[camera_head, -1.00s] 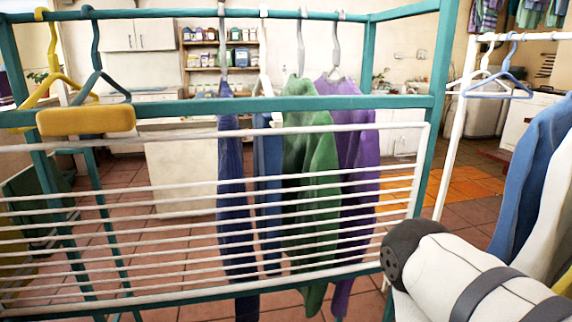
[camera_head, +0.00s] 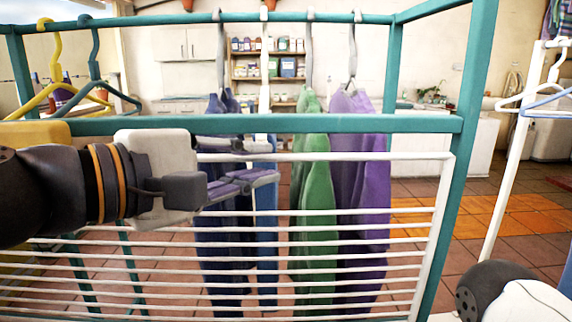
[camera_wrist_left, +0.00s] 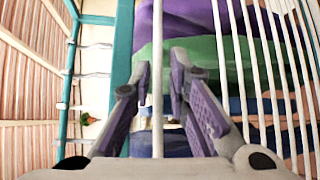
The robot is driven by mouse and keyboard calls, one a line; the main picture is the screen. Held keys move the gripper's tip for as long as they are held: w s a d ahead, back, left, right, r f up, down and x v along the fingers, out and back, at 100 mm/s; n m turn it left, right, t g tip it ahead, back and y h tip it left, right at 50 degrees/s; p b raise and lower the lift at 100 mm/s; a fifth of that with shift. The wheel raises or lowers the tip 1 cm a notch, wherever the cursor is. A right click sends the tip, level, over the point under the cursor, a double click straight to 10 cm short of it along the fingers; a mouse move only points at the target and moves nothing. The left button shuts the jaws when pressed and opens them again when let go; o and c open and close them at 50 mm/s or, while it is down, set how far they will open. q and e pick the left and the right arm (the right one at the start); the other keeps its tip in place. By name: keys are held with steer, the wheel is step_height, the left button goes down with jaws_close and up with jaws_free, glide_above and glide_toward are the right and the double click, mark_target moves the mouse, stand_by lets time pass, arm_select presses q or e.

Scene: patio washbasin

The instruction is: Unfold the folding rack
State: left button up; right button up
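The folding rack (camera_head: 335,240) is a white panel of thin parallel bars. It hangs steeply down at the front of a teal frame, with its top bar (camera_head: 370,157) just below the frame's front rail. My left gripper (camera_head: 268,163) comes in from the left at that top bar. In the left wrist view the gripper (camera_wrist_left: 160,75) is open, and the white bar (camera_wrist_left: 158,40) shows between its parted fingers without visible finger contact. The arm hides the rack's upper left part. My right gripper is out of view; only part of my right arm shows at lower right.
The teal frame (camera_head: 465,125) surrounds the rack. Blue, green (camera_head: 313,200) and purple (camera_head: 360,200) garments hang behind it. A yellow hanger (camera_head: 50,75) and a teal hanger (camera_head: 97,75) hang at left. A white clothes stand (camera_head: 515,165) is at right. Tiled floor is clear between.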

mark_target(279, 159)
arm_select(q)
steer(key=x, duration=0.5)
steer(key=shift+w+d+r, duration=0.1)
steer(key=shift+d, duration=0.05)
steer(key=shift+c, duration=0.2)
jaws_close()
steer(key=shift+b, duration=0.3)
